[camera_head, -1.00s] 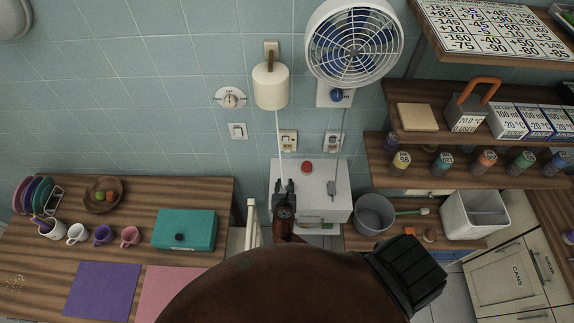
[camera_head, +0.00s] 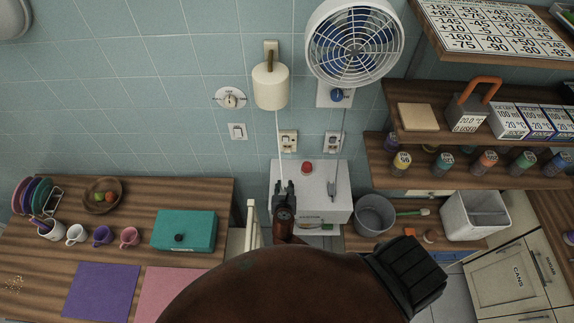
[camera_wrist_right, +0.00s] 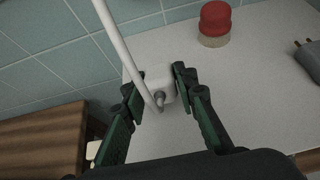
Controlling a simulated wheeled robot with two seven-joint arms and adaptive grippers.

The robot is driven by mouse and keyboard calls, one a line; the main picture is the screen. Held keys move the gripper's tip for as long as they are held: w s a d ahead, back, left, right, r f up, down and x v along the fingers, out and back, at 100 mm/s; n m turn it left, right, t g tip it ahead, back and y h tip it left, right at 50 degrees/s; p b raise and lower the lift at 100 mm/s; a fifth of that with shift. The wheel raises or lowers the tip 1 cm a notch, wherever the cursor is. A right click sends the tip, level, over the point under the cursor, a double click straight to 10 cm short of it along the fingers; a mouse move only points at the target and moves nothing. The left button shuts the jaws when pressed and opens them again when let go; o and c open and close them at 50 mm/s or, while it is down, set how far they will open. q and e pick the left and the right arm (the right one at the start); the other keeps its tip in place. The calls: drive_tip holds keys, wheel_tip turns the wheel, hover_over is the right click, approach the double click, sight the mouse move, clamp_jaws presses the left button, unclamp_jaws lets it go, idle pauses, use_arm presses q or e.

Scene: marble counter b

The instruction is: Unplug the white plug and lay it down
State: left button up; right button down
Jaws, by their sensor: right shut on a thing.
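The white plug (camera_wrist_right: 155,80) sits between the fingers of my right gripper (camera_wrist_right: 157,84) in the right wrist view. The gripper is shut on it. A white cord (camera_wrist_right: 115,45) runs up from the plug. In the head view my right gripper (camera_head: 284,188) is over the left part of the white cabinet top (camera_head: 312,180), below the left wall outlet (camera_head: 288,141), and mostly hides the plug. The cord rises toward the cream lamp (camera_head: 271,86). I cannot tell whether the plug touches the top. My left gripper is not in view.
A red button (camera_head: 307,167) stands on the cabinet top near the wall. A grey plug (camera_head: 332,189) lies at its right. A grey bucket (camera_head: 374,214) is to the right. The wooden counter (camera_head: 215,195) with a teal box (camera_head: 184,230) is to the left.

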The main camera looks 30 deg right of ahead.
drive_tip(key=shift+f+b, duration=0.8)
drive_tip(key=shift+f, duration=0.4)
idle(0.5)
drive_tip(key=c, duration=1.5)
unclamp_jaws()
drive_tip(key=shift+o, duration=0.2)
drive_tip(key=v, duration=1.2)
drive_tip(key=shift+f, duration=0.1)
